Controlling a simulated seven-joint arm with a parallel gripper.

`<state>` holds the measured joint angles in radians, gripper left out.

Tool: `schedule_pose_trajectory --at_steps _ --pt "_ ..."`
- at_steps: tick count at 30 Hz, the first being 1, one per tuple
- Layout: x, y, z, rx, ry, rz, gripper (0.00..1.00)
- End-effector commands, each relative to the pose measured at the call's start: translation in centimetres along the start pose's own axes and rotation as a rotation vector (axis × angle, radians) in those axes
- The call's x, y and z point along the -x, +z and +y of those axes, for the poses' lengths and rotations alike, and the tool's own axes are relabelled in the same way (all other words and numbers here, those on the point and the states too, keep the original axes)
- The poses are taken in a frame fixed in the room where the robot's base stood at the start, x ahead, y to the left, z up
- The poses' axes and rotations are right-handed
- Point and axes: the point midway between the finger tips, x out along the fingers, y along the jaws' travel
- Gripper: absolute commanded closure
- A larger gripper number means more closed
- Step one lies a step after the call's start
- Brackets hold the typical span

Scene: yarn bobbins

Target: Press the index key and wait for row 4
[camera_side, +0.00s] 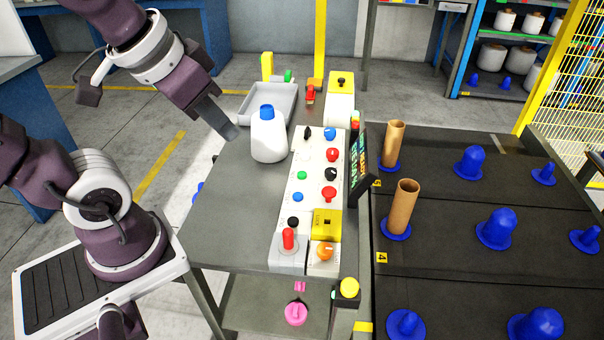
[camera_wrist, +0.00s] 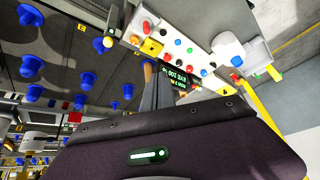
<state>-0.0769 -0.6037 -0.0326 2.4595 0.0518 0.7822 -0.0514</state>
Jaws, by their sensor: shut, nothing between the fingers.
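My gripper (camera_side: 230,131) is shut and empty, held in the air left of the white bottle and well apart from the control panel. The light control panel (camera_side: 316,171) lies on the grey table with several coloured buttons and knobs. They include red, blue, green and black ones; I cannot tell which is the index key. A dark display (camera_side: 360,166) with green text stands at the panel's right edge; the text is too small to read surely. A yellow row tag (camera_side: 382,257), seemingly marked 4, sits on the rack's left edge. In the wrist view, the panel (camera_wrist: 181,43) shows at the upper middle.
A white bottle with a blue cap (camera_side: 268,136) stands left of the panel. A grey tray (camera_side: 268,104) lies behind it. A yellow-lidded box (camera_side: 341,105) stands at the panel's far end. The dark rack at right carries blue pegs (camera_side: 497,228) and two brown tubes (camera_side: 403,207).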

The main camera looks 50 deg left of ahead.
Motion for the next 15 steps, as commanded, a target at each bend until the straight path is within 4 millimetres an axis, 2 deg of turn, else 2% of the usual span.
schedule_pose_trajectory --at_steps 3,6,9,11,15 --pt "-3.5 -4.2 -2.1 0.056 -0.072 0.001 1.00" --pt "-6.8 -7.4 -3.9 0.098 -0.107 0.014 1.00" --pt "-10.7 -10.0 -5.8 0.141 -0.118 0.028 1.00" --pt "-13.2 -11.3 -6.9 0.170 -0.114 0.038 1.00" --pt "-19.4 -13.3 -9.4 0.253 -0.072 0.063 1.00"
